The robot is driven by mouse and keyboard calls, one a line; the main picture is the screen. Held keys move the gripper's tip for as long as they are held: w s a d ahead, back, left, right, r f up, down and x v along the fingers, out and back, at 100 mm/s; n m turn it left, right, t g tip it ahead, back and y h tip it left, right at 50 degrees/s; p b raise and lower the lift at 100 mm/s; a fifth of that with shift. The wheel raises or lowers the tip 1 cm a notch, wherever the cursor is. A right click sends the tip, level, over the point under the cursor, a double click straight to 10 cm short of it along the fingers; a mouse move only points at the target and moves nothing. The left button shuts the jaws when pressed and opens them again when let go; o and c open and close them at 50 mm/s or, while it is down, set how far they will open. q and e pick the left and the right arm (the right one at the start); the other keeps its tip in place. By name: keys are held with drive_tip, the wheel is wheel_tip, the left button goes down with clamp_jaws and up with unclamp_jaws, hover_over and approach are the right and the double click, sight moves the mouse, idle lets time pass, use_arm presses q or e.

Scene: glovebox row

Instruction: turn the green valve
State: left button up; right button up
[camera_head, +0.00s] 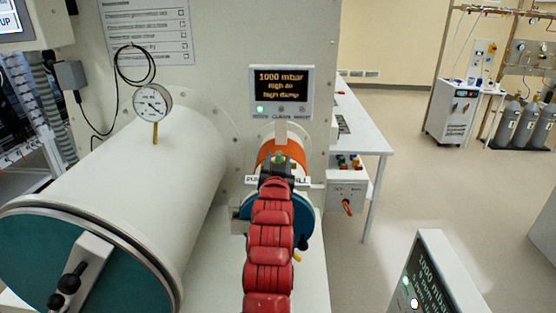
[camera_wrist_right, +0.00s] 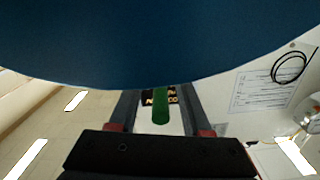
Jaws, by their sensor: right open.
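The green valve handle (camera_wrist_right: 160,108) stands between the two fingers of my right gripper (camera_wrist_right: 160,118) in the right wrist view, with gaps on both sides. The fingers are open and do not appear to touch it. In the head view only a small green bit of the valve (camera_head: 279,158) shows, just beyond my right gripper (camera_head: 276,168), in front of the orange band of the small chamber. My red-covered right arm hides most of that area. My left gripper is not in view.
The small chamber's blue door (camera_wrist_right: 160,40) fills the top of the wrist view. A display reading 1000 mbar (camera_head: 283,90) stands above the valve. The large chamber (camera_head: 140,190) with a gauge (camera_head: 152,103) is at left. Open floor lies at right.

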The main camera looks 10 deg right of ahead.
clamp_jaws()
idle(1.4)
